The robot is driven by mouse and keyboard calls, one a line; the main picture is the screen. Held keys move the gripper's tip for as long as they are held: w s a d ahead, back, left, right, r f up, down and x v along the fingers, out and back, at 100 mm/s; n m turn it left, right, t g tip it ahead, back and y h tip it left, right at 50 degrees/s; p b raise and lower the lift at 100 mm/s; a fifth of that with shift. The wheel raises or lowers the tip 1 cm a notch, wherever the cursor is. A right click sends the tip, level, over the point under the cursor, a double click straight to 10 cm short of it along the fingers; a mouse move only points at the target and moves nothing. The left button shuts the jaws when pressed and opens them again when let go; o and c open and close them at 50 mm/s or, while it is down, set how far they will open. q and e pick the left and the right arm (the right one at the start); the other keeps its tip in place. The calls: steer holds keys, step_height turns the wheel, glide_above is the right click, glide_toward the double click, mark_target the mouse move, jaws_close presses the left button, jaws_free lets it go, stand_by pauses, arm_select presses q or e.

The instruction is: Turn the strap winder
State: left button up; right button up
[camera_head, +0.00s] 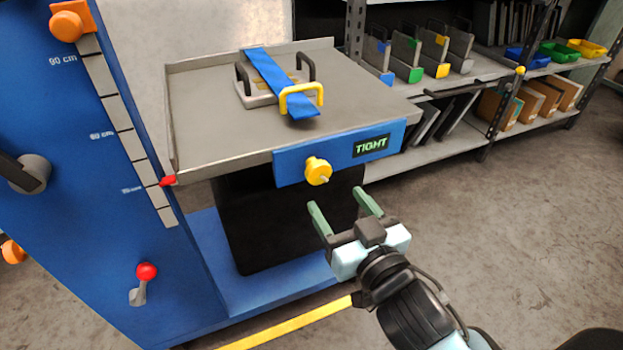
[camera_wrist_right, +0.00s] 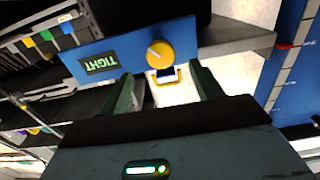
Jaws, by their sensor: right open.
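The strap winder is a yellow knob (camera_head: 318,171) on the blue front panel (camera_head: 290,168) of a grey table. A label beside it reads TIGHT (camera_head: 371,146). A blue strap (camera_head: 270,75) lies across a die on the table, under a yellow handle (camera_head: 301,95). My right gripper (camera_head: 342,205) is open and empty, below and slightly right of the knob, apart from it. In the right wrist view the knob (camera_wrist_right: 159,54) shows ahead, above the gap between the green fingers (camera_wrist_right: 160,90). My left gripper is not in view.
The grey table top (camera_head: 210,120) has a raised rim. A blue machine column (camera_head: 70,180) with a height scale and red lever (camera_head: 146,271) stands at left. A shelf rack with coloured bins (camera_head: 555,52) stands behind right. Floor at right is clear.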

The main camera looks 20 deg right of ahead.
mark_target(320, 177)
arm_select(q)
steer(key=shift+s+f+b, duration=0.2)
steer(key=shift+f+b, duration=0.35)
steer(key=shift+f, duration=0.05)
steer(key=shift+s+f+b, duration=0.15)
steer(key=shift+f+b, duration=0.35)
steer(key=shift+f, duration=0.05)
arm_select(e)
steer(key=shift+w+a, duration=0.15)
steer(key=shift+w, duration=3.65)
steer(key=shift+c, duration=0.4)
